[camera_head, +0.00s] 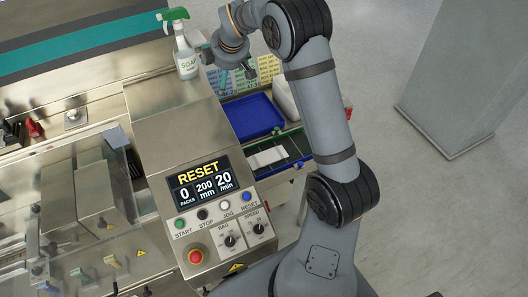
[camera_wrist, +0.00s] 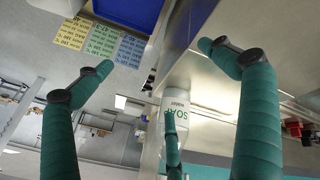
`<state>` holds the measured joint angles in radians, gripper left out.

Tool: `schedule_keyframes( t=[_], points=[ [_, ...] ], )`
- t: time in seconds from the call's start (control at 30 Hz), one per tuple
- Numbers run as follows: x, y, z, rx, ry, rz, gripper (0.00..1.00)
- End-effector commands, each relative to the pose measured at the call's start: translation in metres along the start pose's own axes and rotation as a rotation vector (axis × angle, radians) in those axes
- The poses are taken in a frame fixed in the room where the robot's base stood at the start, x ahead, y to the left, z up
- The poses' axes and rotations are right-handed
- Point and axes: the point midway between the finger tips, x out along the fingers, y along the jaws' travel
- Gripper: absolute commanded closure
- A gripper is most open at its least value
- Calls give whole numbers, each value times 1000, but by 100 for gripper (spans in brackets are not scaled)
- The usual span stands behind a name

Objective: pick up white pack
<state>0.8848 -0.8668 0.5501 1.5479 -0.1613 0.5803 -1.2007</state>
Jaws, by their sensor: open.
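A flat white pack (camera_head: 268,157) lies on the dark outfeed surface in the head view, right of the control panel and below the blue tray. It may be more than one piece; the picture is too small to tell. It does not show in the wrist view. My gripper (camera_head: 226,78) is up beyond the blue tray, near the spray bottle and well apart from the pack.
A blue tray (camera_head: 254,116) lies between my gripper and the pack. A soap spray bottle (camera_head: 186,58) stands on the machine top, left of my gripper; it also shows in the wrist view (camera_wrist: 175,105). The control panel (camera_head: 205,185) stands left of the pack. Coloured label sheets (camera_wrist: 103,40) lie near the tray.

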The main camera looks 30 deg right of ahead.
Motion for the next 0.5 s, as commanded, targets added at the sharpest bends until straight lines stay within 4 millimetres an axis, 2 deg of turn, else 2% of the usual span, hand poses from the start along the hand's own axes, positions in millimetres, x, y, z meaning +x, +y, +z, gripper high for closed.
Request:
schedule_keyframes(
  t=[0.07, 0.2, 0.37, 0.5],
  points=[
    [14, -1, 17, 114, -23, -10, 5],
    [44, -6, 63, 493, -95, -34, 5],
    [78, -38, 101, 995, -208, -63, 5],
    [109, -72, 138, 1499, -346, -49, 5]
  ],
)
